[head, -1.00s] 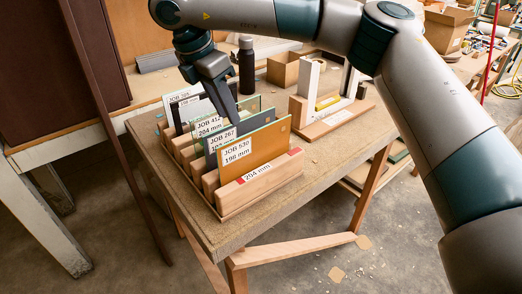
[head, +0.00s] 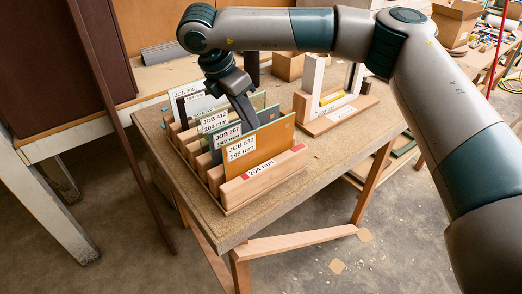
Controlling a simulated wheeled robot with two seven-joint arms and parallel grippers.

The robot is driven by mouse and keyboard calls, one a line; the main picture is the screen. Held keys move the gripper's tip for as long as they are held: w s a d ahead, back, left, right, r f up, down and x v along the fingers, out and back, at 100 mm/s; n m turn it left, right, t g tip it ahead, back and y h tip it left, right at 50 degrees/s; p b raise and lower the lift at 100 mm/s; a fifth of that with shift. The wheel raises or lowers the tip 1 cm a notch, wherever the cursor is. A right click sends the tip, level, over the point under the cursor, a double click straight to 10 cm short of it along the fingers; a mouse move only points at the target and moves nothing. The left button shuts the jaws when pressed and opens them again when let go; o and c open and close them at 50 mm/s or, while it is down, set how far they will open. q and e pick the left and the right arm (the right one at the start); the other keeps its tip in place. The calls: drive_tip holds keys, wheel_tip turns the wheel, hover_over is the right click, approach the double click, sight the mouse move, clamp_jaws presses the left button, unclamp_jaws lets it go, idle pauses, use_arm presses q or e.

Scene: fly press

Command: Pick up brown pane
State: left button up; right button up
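An orange-brown pane (head: 272,139) with a white label reading JOB 530, 198 mm stands upright in the front slot of a wooden rack (head: 262,181). Behind it stand a dark grey pane labelled JOB 267 (head: 228,135), a green-edged pane labelled JOB 412 (head: 215,120) and a pane labelled JOB 305 (head: 187,91) with a dark part beside it. My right gripper (head: 252,121) points down just behind the top edge of the orange-brown pane, among the pane tops. Its fingertips are partly hidden, and I cannot tell whether it touches a pane. My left gripper is not in view.
The rack stands on a small wooden table (head: 325,170). A white upright frame on a wooden base (head: 337,116) stands right of the rack. A long dark strip (head: 128,135) leans at the left.

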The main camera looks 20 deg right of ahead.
drive_tip(key=p, duration=0.2)
hover_over(261, 141)
drive_tip(key=a, duration=0.2)
wheel_tip(261, 141, down, 5)
drive_tip(key=shift+r, duration=0.1)
drive_tip(key=shift+d+f, duration=0.15)
drive_tip(key=shift+f, duration=0.35)
drive_tip(key=p+x, duration=0.1)
drive_tip(key=p, duration=0.2)
drive_tip(key=shift+d+f, duration=0.2)
drive_tip(key=shift+f, duration=0.15)
drive_tip(key=shift+p+x, duration=0.6)
drive_tip(key=shift+x, duration=0.35)
drive_tip(key=shift+d+f, duration=0.2)
drive_tip(key=shift+f, duration=0.5)
drive_tip(key=shift+c, duration=0.4)
clamp_jaws()
drive_tip(key=shift+r, duration=0.1)
